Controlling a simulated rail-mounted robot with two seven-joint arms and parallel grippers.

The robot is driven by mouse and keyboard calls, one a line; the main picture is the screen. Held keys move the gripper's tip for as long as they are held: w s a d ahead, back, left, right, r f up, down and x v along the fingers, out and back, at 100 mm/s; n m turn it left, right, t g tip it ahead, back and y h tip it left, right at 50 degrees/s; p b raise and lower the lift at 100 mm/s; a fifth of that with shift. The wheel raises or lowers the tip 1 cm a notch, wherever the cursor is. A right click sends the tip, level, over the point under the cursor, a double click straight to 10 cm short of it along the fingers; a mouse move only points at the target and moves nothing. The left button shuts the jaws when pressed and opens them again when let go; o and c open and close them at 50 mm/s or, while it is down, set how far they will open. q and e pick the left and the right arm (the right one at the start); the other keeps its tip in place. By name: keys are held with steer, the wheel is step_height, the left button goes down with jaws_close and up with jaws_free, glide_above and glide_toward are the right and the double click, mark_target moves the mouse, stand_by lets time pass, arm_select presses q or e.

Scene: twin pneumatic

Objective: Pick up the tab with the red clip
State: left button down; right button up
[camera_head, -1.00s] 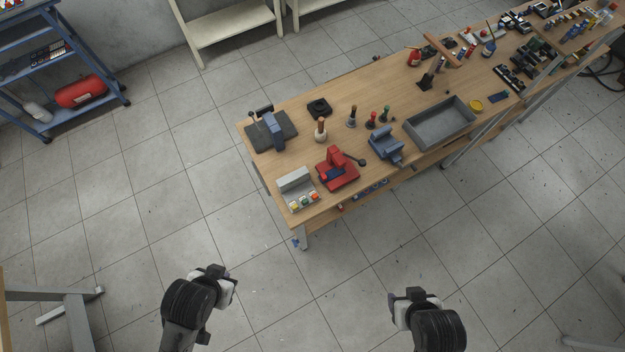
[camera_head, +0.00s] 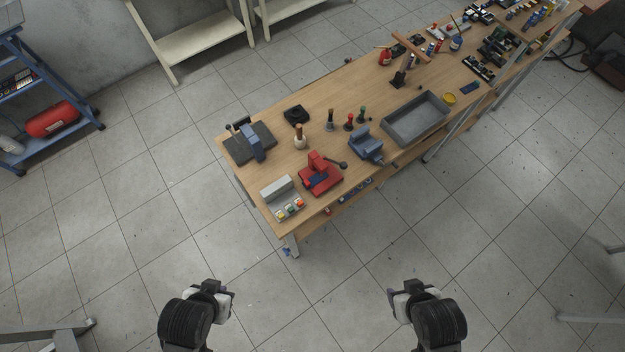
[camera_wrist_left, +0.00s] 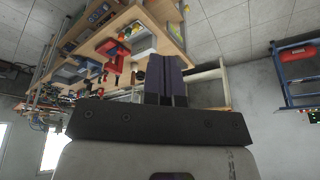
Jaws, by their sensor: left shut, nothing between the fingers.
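I cannot make out a tab with a red clip in these views. A red bench tool (camera_head: 319,176) with a dark lever stands at the near end of the wooden workbench (camera_head: 255,182); it also appears in the wrist view (camera_wrist_left: 117,56). My left gripper (camera_head: 222,288) is over the floor, well short of the bench. In the wrist view its two dark fingers (camera_wrist_left: 165,78) are together with nothing between them. My right gripper (camera_head: 397,294) is also over the floor, apart from the bench; its fingers are too small and dark to read.
The bench holds a control box (camera_head: 281,197) with coloured buttons, a blue vise (camera_head: 366,145), a grey tray (camera_head: 414,120), handled tools and a clamp on a dark plate (camera_head: 250,146). A blue shelf with a red cylinder (camera_head: 50,118) stands left. The floor before the bench is clear.

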arm_select(q)
steer(key=c, duration=1.8)
jaws_free()
steer(key=shift+c, duration=0.2)
steer(key=o, duration=0.9)
steer(key=shift+d, duration=0.1)
